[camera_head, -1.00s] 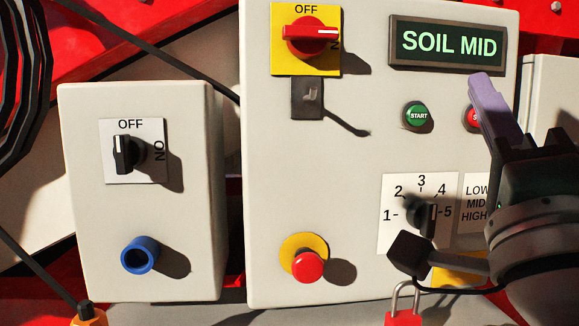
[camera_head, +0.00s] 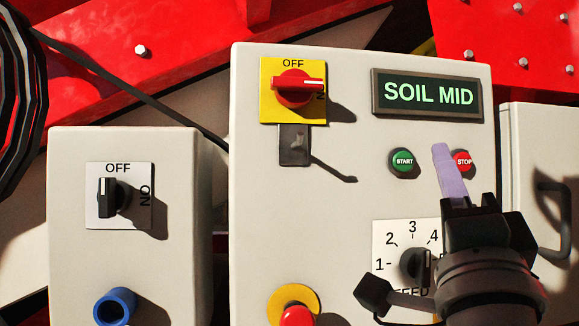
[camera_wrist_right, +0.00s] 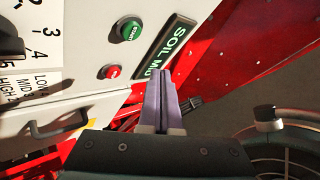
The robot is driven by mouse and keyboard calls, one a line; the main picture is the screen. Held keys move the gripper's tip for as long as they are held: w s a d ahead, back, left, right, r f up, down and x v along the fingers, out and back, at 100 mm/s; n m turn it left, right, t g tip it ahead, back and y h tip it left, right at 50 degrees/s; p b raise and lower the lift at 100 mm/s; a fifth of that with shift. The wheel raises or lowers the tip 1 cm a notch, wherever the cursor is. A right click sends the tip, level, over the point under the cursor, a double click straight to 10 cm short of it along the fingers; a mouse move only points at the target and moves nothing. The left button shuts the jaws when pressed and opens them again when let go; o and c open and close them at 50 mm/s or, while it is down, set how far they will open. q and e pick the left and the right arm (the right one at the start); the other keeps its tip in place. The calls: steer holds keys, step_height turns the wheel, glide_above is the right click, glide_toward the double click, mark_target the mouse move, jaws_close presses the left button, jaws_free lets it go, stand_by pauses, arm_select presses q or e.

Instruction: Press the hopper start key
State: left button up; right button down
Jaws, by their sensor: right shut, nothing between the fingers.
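The green START key (camera_head: 403,161) is on the large light-grey control panel (camera_head: 350,220), below the lit "SOIL MID" display (camera_head: 428,94). In the right wrist view the START key (camera_wrist_right: 131,30) shows at the upper left. My right gripper (camera_head: 440,148) is shut and empty, its lilac fingers pointing up. In the head view its fingertips appear between the START key and the red STOP key (camera_head: 464,161), close to STOP's left edge. No contact with the panel can be made out.
A red rotary switch (camera_head: 296,88) on a yellow plate and a red mushroom button (camera_head: 298,316) share the panel. My gripper partly covers the numbered dial (camera_head: 411,265). A smaller box (camera_head: 130,255) stands left; a cabinet with a handle (camera_head: 553,215) stands right.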

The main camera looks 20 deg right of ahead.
mark_target(411, 167)
steer(key=shift+w+d+b, duration=0.2)
steer(key=shift+w+d, duration=0.05)
steer(key=shift+w, duration=0.55)
steer(key=shift+w+d+b, duration=0.15)
steer(key=shift+w+d, duration=0.15)
steer(key=shift+w, duration=0.55)
steer(key=shift+w+d+b, duration=0.2)
steer(key=shift+w+d, duration=0.05)
steer(key=shift+w, duration=0.55)
steer(key=shift+w+d, duration=0.1)
steer(key=shift+w, duration=0.3)
steer(key=shift+w+d, duration=0.15)
steer(key=shift+w, duration=0.2)
stand_by(0.7)
steer(key=shift+s, duration=0.15)
steer(key=shift+s+a, duration=0.3)
steer(key=shift+s, duration=0.35)
steer(key=shift+p, duration=0.3)
